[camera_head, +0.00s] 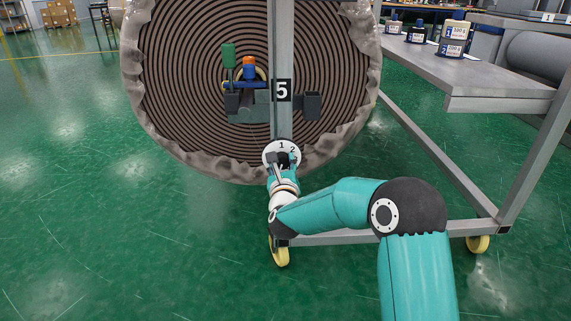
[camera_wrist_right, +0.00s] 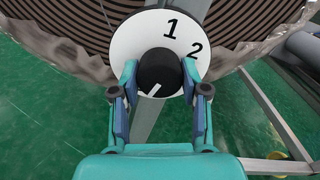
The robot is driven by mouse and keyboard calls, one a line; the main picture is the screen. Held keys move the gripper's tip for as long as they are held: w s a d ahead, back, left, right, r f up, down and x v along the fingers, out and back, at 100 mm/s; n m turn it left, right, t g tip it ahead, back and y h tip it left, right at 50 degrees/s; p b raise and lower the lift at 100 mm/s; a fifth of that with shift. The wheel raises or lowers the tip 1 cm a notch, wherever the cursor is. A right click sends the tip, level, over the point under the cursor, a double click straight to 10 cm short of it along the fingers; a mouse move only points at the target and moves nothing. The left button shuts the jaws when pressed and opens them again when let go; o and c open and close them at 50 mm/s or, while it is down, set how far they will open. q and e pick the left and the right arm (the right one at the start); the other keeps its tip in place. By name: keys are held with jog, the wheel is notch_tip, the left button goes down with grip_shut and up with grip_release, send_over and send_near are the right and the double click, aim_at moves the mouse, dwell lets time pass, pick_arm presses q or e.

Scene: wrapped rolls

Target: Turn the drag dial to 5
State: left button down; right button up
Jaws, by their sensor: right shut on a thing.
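The drag dial is a white round plate (camera_head: 271,148) with black numbers, low on the grey upright post (camera_head: 284,60). In the right wrist view a black knob (camera_wrist_right: 160,72) with a white pointer line sits at the middle of the plate (camera_wrist_right: 142,36). The line points down and to the left in that view. My right gripper (camera_head: 279,160) is shut on the knob, one finger on each side, as the wrist view shows (camera_wrist_right: 158,85). The gripper hides the plate's lower part. My left gripper is not in view.
A large wrapped roll (camera_head: 185,80) stands behind the post. A grey bench (camera_head: 455,75) with bottles (camera_head: 453,38) is at right. Green floor is open at left.

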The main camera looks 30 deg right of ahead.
jog(key=shift+s+f+m, duration=0.15)
jog(key=shift+f+m, duration=0.3)
jog(key=shift+m, duration=0.15)
jog(key=o, duration=1.1)
jog(key=shift+r, duration=0.15)
jog(key=shift+o, duration=0.2)
jog(key=shift+r, duration=0.1)
jog(key=v, duration=1.2)
